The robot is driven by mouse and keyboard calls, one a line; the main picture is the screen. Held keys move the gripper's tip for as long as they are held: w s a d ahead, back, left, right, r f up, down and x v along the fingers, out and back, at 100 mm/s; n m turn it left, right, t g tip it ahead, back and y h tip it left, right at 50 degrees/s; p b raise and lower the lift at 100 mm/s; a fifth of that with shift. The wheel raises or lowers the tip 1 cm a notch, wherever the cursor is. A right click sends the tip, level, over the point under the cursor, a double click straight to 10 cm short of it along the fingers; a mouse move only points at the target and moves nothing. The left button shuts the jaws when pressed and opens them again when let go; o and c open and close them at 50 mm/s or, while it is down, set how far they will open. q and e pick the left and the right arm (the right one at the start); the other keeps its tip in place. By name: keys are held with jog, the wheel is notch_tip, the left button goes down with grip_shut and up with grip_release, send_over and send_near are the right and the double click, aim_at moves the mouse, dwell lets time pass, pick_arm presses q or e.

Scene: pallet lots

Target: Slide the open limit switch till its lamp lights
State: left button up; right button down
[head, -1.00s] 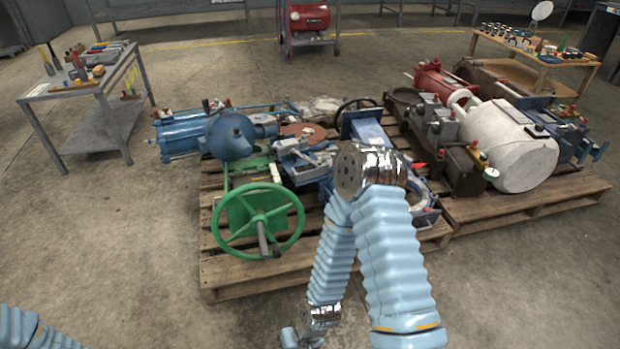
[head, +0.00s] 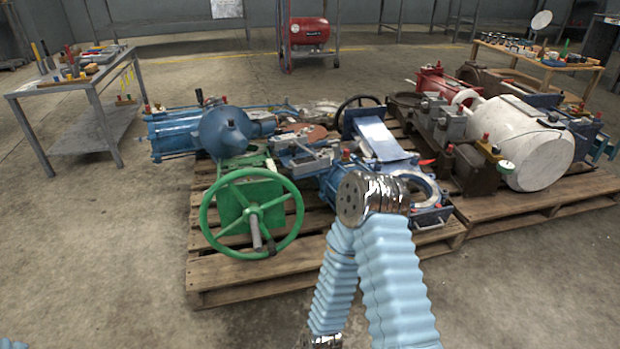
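I cannot pick out the limit switch or a lit lamp for certain at this size. Small red-topped fittings sit on the machinery, among them one on the blue pump (head: 225,132) and one on the white tank (head: 528,150). A blue gate-like valve body (head: 378,138) with a round opening stands in the middle of the near pallet, partly hidden by my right arm. That arm is folded in front of the pallet, its chrome joint nearest the machinery. No gripper fingers show. My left arm is almost wholly out of the picture.
A green handwheel (head: 252,215) stands at the front of the left wooden pallet (head: 240,275). A second pallet (head: 510,215) adjoins on the right. A grey tool table (head: 85,90) is at left, a wooden table (head: 545,62) at back right. The front floor is clear.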

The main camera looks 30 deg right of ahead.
jog(key=shift+w+f, duration=0.2)
dwell(0.6)
jog(key=shift+w+d+f, duration=0.1)
jog(key=shift+w+f, duration=0.05)
jog(key=shift+w, duration=0.85)
jog(key=shift+w+d+f, duration=0.1)
jog(key=shift+w, duration=0.9)
dwell(5.2)
